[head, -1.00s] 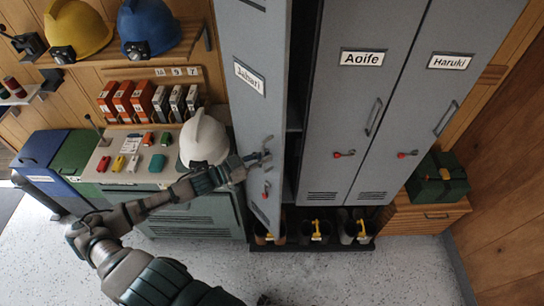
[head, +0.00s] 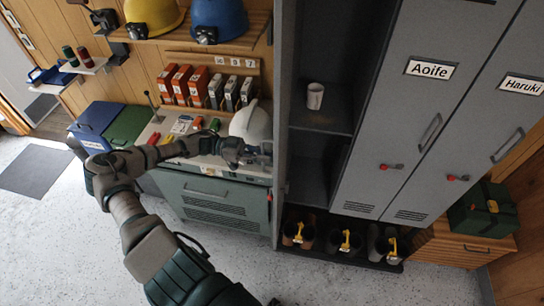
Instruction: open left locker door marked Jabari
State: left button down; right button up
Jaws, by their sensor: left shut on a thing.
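The left locker door (head: 281,130) stands swung wide open and shows nearly edge-on, so its Jabari label is out of sight. My left gripper (head: 262,150) is at the outer face of this door, shut on its handle, which the gripper mostly hides. The open left locker shows a dark inside with a shelf (head: 318,118) and a pale cup (head: 315,96) on it. My right gripper is not in view.
The Aoife door (head: 415,115) and Haruki door (head: 505,130) are closed. A white helmet (head: 252,122) sits on the cabinet close behind my left gripper. Boots (head: 298,233) stand on a low rack below the lockers. The floor in front is clear.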

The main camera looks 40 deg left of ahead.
pick_arm(q)
jog(key=shift+s+a+f, duration=0.1)
jog(key=shift+s+a, duration=0.05)
jog(key=shift+a, duration=0.3)
jog(key=c, duration=1.7)
grip_release()
jog(key=shift+d, duration=0.1)
jog(key=o, duration=0.5)
jog(key=shift+d, duration=0.1)
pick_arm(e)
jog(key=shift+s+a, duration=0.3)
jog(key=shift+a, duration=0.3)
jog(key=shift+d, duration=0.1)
pick_arm(q)
jog(key=v, duration=1.2)
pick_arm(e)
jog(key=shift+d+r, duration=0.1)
